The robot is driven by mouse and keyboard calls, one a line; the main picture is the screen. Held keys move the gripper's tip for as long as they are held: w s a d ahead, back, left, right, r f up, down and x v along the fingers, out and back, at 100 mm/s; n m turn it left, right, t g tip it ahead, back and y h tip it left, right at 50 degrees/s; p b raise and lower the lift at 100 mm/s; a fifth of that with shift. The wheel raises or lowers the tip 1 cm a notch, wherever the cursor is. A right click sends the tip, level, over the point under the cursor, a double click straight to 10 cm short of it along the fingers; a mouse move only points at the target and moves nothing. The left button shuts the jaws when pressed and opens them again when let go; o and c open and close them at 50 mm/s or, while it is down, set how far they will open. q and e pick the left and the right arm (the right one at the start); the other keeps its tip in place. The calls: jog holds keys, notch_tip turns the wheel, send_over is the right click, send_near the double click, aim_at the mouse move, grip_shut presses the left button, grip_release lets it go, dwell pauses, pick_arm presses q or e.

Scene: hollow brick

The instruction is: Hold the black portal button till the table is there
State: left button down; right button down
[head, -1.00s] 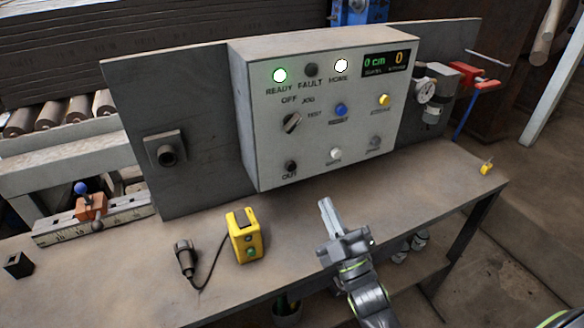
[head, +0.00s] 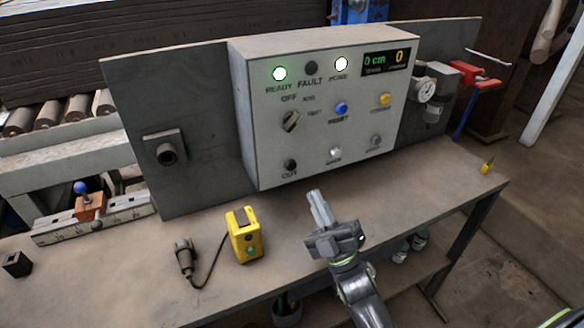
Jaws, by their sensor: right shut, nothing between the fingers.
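A grey control box (head: 330,105) stands on the bench. Its lower left has a black button (head: 291,165) labelled OUT; I cannot read the word portal on it. My right gripper (head: 316,197) is shut and empty, right of and below that button, apart from the box face. The display (head: 388,62) reads 0 cm and 0. My left gripper is not in view.
The box also has a selector knob (head: 291,121) and blue (head: 341,109), yellow (head: 384,99), white (head: 335,153) and grey (head: 376,141) buttons. A yellow pendant (head: 244,236) and a cabled dark plug (head: 184,256) lie left of my gripper. The front bench between is clear.

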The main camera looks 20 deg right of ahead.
aim_at(291, 166)
jog(key=w+b, duration=0.2)
jog(key=w, duration=0.5)
jog(key=shift+w+a, duration=0.2)
jog(key=shift+a, duration=0.05)
jog(key=shift+w+b, duration=0.1)
jog(key=shift+b, duration=0.2)
dwell(1.5)
jog(key=shift+w, duration=0.35)
